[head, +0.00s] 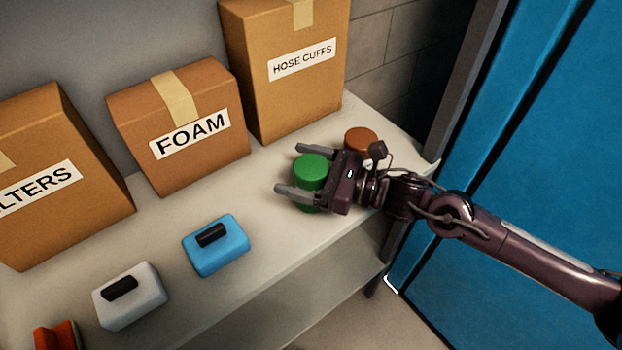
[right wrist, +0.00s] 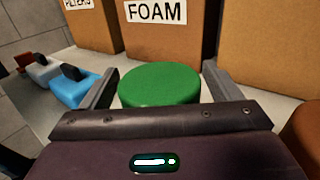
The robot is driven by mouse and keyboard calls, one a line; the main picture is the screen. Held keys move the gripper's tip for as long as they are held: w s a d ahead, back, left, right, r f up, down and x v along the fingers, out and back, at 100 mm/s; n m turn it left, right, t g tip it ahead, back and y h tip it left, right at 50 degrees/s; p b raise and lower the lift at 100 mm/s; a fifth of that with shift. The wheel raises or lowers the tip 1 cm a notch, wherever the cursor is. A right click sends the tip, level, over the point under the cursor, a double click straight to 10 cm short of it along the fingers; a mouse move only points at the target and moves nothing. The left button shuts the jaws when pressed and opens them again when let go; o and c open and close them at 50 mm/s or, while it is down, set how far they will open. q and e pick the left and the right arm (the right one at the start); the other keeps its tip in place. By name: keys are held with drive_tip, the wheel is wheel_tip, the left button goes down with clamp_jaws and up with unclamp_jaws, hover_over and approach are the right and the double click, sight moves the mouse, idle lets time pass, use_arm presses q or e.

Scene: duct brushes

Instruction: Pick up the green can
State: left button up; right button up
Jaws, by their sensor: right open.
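The green can (head: 311,172) stands upright on the shelf, near its right end. My right gripper (head: 286,170) is open, with one finger on each side of the can. In the right wrist view the can's green top (right wrist: 160,84) lies between the two fingers (right wrist: 160,86), with a small gap showing on either side. The palm hides the can's lower part in that view. My left gripper is not in view.
A brown-orange can (head: 361,140) stands just behind my right gripper. Blue (head: 216,246), white (head: 130,296) and red (head: 58,338) brushes lie along the shelf's front left. Cardboard boxes, including FOAM (head: 178,128) and HOSE CUFFS (head: 290,65), line the back. A blue door (head: 540,150) stands right.

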drive_tip(key=shift+c, duration=0.2)
drive_tip(key=shift+c, duration=1.2)
drive_tip(key=c, duration=1)
drive_tip(key=shift+o, duration=0.2)
